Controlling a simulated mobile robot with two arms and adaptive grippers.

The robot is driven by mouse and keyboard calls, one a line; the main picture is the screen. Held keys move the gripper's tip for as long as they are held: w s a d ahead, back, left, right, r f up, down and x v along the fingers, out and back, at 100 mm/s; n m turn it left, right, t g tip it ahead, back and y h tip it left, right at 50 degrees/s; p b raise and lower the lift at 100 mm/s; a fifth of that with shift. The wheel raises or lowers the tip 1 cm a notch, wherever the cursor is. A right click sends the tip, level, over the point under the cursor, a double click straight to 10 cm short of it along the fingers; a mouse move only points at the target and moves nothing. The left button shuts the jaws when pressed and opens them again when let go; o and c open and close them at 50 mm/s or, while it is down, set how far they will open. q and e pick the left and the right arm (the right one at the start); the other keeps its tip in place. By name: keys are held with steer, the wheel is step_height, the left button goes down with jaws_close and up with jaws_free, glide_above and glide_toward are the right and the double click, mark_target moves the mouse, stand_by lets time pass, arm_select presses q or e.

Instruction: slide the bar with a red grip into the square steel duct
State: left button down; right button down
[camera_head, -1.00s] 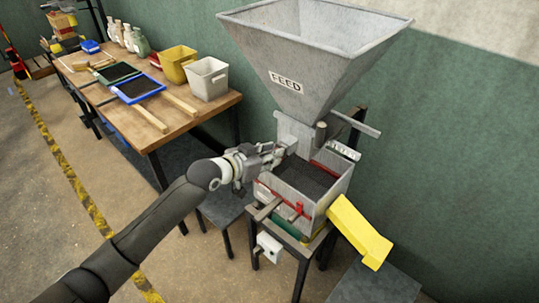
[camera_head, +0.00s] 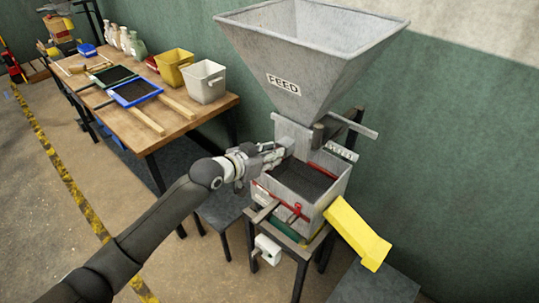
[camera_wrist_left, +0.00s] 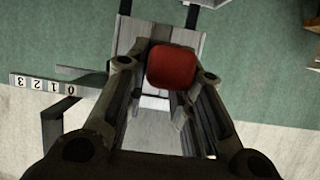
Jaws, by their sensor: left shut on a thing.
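The red grip (camera_wrist_left: 172,67) of the bar shows between the fingers of my left gripper (camera_wrist_left: 166,75) in the left wrist view. My left gripper is shut on it. In the head view my left gripper (camera_head: 284,152) is at the front left of the square steel duct (camera_head: 291,130), below the feed hopper. The grip and the rest of the bar are hidden there by the fingers. I cannot tell whether the bar's end is inside the duct. My right gripper is out of view.
The grey hopper (camera_head: 325,50) stands above the duct. Below is a box (camera_head: 330,196) with dark contents and red fittings, with a yellow chute (camera_head: 357,234) at its right. A numbered scale (camera_wrist_left: 45,84) shows in the wrist view. A wooden table (camera_head: 190,122) stands left.

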arm_select(q)
steer(key=c, duration=1.2)
jaws_free()
steer(key=shift+w+d+r, duration=0.1)
steer(key=shift+r, duration=0.05)
steer(key=shift+o, duration=0.2)
